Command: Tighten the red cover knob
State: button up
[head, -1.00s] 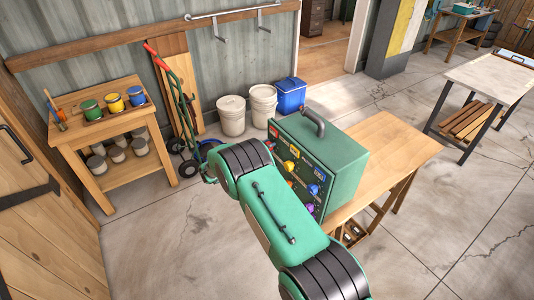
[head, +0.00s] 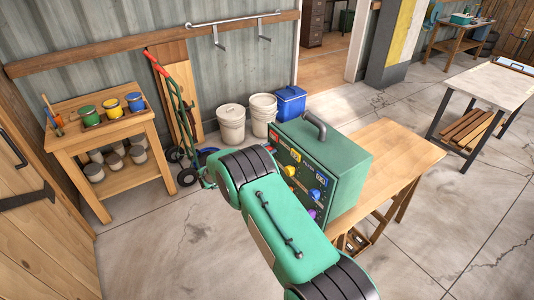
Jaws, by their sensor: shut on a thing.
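A green metal box (head: 345,175) with a grey top handle stands on a wooden table. Its dark front panel faces left. Yellow (head: 290,170), blue (head: 314,194) and purple (head: 312,213) knobs show on that panel. A red patch (head: 273,134) shows at the panel's upper far end; I cannot tell whether it is the red cover knob or a label. My green arm crosses in front of the panel's left and lower part. My gripper is hidden behind my own arm, so its hold on the knob cannot be seen.
The wooden table (head: 405,155) has bare room right of the box. A paint bench (head: 75,140) stands at the left. A red-and-green hand truck (head: 177,95), white buckets (head: 231,124) and a blue bin (head: 290,103) stand by the wall. A pale-topped table (head: 490,80) is at the right.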

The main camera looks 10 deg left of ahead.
jog(key=o, duration=1.2)
jog(key=shift+r, duration=0.4)
jog(key=shift+f, duration=0.25)
jog(key=shift+s, duration=0.1)
jog(key=v, duration=1.2)
